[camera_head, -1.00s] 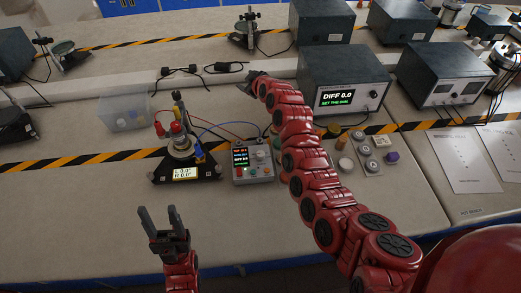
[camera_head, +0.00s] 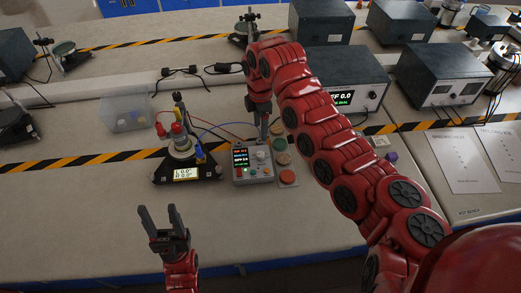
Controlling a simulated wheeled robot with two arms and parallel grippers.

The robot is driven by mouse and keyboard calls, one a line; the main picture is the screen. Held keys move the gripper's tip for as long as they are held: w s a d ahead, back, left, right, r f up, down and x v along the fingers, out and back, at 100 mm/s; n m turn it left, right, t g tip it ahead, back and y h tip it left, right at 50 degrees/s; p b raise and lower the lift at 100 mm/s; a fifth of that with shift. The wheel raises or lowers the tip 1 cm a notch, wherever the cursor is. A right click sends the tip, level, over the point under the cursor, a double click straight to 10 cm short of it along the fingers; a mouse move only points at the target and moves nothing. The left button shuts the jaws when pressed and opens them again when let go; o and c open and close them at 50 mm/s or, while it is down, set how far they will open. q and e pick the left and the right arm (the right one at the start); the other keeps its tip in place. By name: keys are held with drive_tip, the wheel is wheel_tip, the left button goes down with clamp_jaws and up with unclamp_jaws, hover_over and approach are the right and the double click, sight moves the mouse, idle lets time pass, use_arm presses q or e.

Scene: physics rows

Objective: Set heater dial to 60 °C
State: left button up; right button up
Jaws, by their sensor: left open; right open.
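A small grey control box (camera_head: 253,171) with a dark screen showing colored text sits on the bench at the centre. A light knob (camera_head: 261,155) and colored buttons show on its face; I cannot read the dial marking or setting. My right gripper (camera_head: 263,137) points down just above the box's back edge, close behind the knob. Contact with the knob cannot be told. Its jaws are open, though small and dark here. My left gripper (camera_head: 166,222) is open and empty, fingers up, in front of the bench apparatus.
A black-based apparatus (camera_head: 185,170) with a readout, wired to the box, stands left of it. A panel of round colored buttons (camera_head: 286,176) is right of the box. A clear bin (camera_head: 126,113) stands back left. A large grey instrument (camera_head: 349,72) stands behind my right arm.

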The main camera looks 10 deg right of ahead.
sight(261, 154)
wheel_tip(261, 154, down, 13)
drive_tip(key=p, duration=0.3)
drive_tip(key=shift+r, duration=0.15)
drive_tip(key=shift+c, duration=0.3)
clamp_jaws()
